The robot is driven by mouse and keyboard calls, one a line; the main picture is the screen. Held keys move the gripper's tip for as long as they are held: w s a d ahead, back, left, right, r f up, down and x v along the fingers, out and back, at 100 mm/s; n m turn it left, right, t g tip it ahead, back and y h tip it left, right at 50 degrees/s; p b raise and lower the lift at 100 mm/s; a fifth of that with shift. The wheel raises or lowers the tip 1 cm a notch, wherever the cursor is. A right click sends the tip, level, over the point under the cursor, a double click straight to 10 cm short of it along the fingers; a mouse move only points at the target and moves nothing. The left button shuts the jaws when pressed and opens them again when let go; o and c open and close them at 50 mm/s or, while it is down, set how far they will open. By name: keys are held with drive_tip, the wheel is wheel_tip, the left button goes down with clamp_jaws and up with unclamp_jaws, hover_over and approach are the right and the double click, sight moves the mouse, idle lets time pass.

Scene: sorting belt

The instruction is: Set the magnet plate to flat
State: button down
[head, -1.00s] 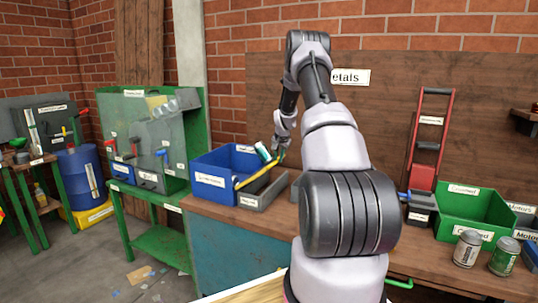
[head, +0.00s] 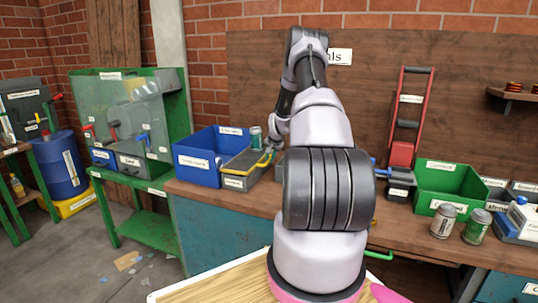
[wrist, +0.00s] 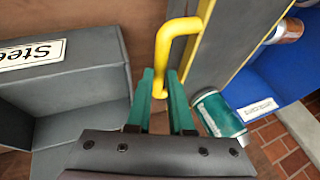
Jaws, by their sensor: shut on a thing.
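The magnet plate (head: 246,158) is a grey plate with a yellow edge, between the blue bin and a grey tray. In the head view it lies close to level, but whether it is fully flat I cannot tell. Its bent yellow handle (wrist: 178,45) shows in the wrist view, with the grey plate (wrist: 212,48) just right of it. My gripper (wrist: 166,98) has green fingers on both sides of the handle's lower end and is shut on it. In the head view my gripper (head: 272,148) is small and partly hidden at the plate's right end.
A blue bin (head: 196,170) stands left of the plate. A teal can (wrist: 219,114) is close to my right finger. A grey tray labelled "Stee..." (wrist: 85,75) lies left of my fingers. A green bin (head: 435,195) and cans stand at the bench's right.

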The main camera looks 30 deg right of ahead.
drive_tip(key=shift+s+d+f, duration=0.45)
drive_tip(key=shift+s, duration=0.1)
drive_tip(key=shift+s+d+r, duration=0.1)
drive_tip(key=c, duration=0.8)
unclamp_jaws()
drive_tip(key=shift+w+a+r, duration=0.1)
drive_tip(key=shift+w+a, duration=0.1)
drive_tip(key=shift+w, duration=0.05)
drive_tip(key=v, duration=1.1)
drive_tip(key=shift+w, duration=0.1)
